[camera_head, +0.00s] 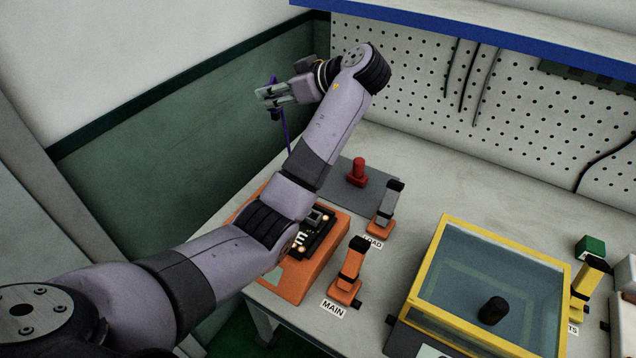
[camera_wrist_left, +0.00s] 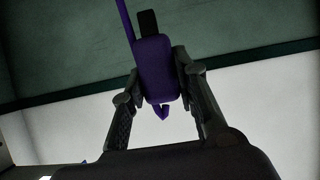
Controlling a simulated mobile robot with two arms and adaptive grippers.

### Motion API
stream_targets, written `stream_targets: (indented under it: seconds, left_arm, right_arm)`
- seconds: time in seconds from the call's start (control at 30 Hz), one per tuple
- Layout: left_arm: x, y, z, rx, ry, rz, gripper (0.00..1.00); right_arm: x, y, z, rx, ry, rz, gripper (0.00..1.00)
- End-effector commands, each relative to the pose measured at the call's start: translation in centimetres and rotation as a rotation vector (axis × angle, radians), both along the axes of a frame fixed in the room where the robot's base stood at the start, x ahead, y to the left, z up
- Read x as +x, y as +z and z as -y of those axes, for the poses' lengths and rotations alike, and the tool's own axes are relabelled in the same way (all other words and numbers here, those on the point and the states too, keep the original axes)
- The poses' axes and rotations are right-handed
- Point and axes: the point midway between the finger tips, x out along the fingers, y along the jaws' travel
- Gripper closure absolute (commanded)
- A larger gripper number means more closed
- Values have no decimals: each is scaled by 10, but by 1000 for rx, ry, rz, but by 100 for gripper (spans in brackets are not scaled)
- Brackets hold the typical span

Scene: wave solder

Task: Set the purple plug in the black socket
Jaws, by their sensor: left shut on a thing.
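My left gripper (camera_head: 277,96) is raised at the back left, above the left edge of the bench and in front of the green wall. It is shut on the purple plug (camera_wrist_left: 158,72), which sits between the two fingers in the left wrist view with a dark end pointing up. A purple cable (camera_head: 286,135) hangs below the gripper in the head view. An orange box (camera_head: 300,278) on the bench carries a black part (camera_head: 322,240) on its top, partly hidden by my left arm. I cannot tell whether this is the black socket. My right gripper is not in view.
Levers stand beside the signs MAIN (camera_head: 334,309) and LOAD. A red knob (camera_head: 357,171) sits on a grey plate (camera_head: 343,190). A yellow-framed clear case (camera_head: 428,272) covers a black knob at the right. A pegboard (camera_head: 430,85) closes off the back.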

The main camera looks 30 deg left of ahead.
Motion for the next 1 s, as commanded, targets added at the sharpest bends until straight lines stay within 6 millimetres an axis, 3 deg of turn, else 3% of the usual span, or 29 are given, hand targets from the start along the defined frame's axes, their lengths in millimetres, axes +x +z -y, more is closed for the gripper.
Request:
stream_targets:
  seconds: [0.17, 0.7, 1.0]
  left_arm:
    - [-1, -10, -5, 0, 50, -4, 100]
    - [-2, -140, -5, 0, 48, -6, 100]
    - [-2, -173, -5, -1, 48, -6, 100]
  right_arm:
    - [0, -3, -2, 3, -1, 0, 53]
    - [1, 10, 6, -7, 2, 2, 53]
    - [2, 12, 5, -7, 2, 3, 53]
